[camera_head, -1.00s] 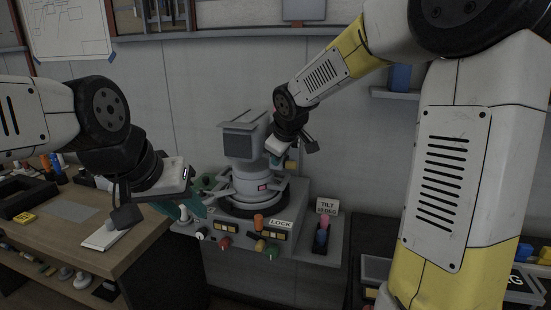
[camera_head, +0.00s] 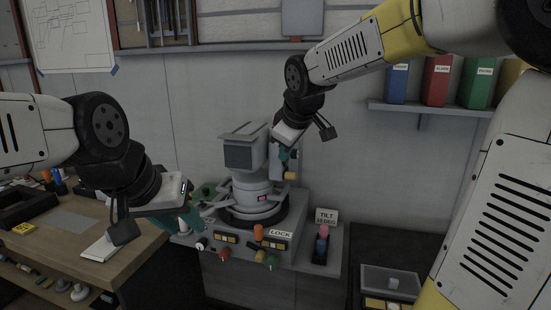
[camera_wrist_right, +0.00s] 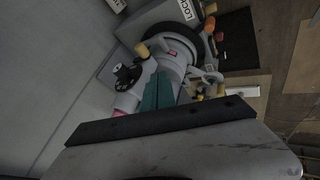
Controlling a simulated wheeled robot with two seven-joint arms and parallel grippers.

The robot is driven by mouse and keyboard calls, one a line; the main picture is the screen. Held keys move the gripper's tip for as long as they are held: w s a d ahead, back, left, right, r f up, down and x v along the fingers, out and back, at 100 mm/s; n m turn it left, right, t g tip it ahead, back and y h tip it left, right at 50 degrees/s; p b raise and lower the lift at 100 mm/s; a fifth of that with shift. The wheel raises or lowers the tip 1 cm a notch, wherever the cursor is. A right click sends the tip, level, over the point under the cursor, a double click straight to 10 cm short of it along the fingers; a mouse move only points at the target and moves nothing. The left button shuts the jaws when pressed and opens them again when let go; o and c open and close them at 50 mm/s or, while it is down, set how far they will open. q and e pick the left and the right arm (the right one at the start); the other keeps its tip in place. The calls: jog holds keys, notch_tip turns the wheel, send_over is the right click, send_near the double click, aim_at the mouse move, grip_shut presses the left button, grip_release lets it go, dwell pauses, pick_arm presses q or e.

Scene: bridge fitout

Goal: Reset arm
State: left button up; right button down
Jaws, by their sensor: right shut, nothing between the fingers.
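My right gripper (camera_head: 285,157) hangs beside the upper right side of a grey pedestal device with a boxy head (camera_head: 246,150). In the right wrist view its teal fingers (camera_wrist_right: 158,92) are together with nothing between them, in front of the device's light grey column (camera_wrist_right: 177,58). I cannot tell whether they touch it. My left gripper (camera_head: 190,217) points down and right near the left edge of the device's console (camera_head: 310,265). Its teal fingers are small and partly hidden by its own wrist, so its opening is unclear.
The console carries several coloured knobs, a LOCK label (camera_head: 279,233) and a TILT sign (camera_head: 326,216). A wooden workbench (camera_head: 135,250) with a white block (camera_head: 101,247) is at left. A shelf (camera_head: 425,108) with coloured binders is at upper right.

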jog(key=s+d+f+m, duration=0.1)
jog(key=s+d+m, duration=0.1)
jog(key=s, duration=0.5)
jog(key=s+d+f+m, duration=0.2)
jog(key=s+d+m, duration=0.1)
jog(key=s+m, duration=0.2)
jog(key=s+d+f+m+g, duration=0.1)
jog(key=s+d+f+m, duration=0.1)
jog(key=s, duration=0.7)
jog(key=shift+s+d+m+y, duration=0.35)
jog(key=shift+d+m, duration=0.25)
jog(key=shift+m, duration=0.2)
